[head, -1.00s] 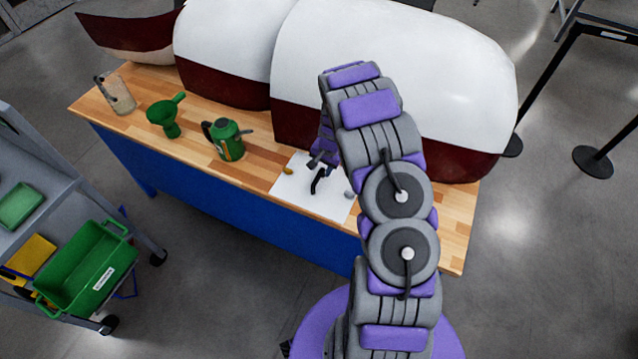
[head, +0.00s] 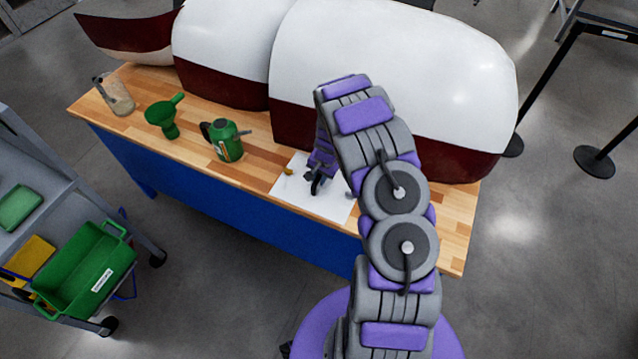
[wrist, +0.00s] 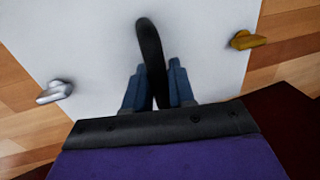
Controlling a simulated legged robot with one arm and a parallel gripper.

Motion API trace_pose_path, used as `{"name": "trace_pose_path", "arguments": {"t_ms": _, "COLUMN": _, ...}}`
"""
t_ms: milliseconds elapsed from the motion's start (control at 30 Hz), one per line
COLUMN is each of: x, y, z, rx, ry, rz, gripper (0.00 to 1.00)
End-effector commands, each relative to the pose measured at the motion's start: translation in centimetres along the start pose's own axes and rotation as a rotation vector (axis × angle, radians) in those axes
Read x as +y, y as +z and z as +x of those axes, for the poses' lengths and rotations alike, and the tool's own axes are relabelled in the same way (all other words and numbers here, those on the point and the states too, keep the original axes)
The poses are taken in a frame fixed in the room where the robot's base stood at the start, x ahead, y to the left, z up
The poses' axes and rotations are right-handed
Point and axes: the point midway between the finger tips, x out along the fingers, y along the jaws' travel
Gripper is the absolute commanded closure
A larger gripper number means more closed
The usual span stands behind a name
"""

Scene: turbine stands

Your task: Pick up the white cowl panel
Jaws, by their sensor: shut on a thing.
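The flat white panel (head: 335,208) lies on the wooden bench top, near its front edge. It fills much of the wrist view (wrist: 85,35). A curved black handle (wrist: 149,38) stands at its middle. A gold latch (wrist: 246,40) is at its right edge and a silver latch (wrist: 54,92) at its left edge in the wrist view. My gripper (wrist: 157,72) is over the panel, its blue fingers shut on the black handle. In the head view my gripper (head: 318,184) and arm cover part of the panel; the silver latch is hidden there.
Large white and dark red cowls (head: 395,65) stand behind the panel on the bench (head: 455,215). A green can (head: 226,140), a green funnel (head: 163,115) and a clear jug (head: 117,95) stand to the left. A cart (head: 50,180) with a green bin (head: 85,270) is at lower left.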

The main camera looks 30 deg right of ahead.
Motion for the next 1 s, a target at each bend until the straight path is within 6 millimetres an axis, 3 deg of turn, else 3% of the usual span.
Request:
{"name": "trace_pose_path", "arguments": {"t_ms": 733, "x": 0.0, "y": 0.0, "z": -0.2, "rx": -0.001, "ry": -0.002, "rz": -0.001, "gripper": 1.0}}
{"name": "trace_pose_path", "arguments": {"t_ms": 900, "x": -0.3, "y": 0.6, "z": -1.0, "rx": 0.0, "ry": 0.0, "rz": -0.002, "gripper": 1.0}}
{"name": "trace_pose_path", "arguments": {"t_ms": 1000, "x": -0.6, "y": 0.5, "z": -2.6, "rx": 0.001, "ry": -0.001, "rz": -0.003, "gripper": 1.0}}
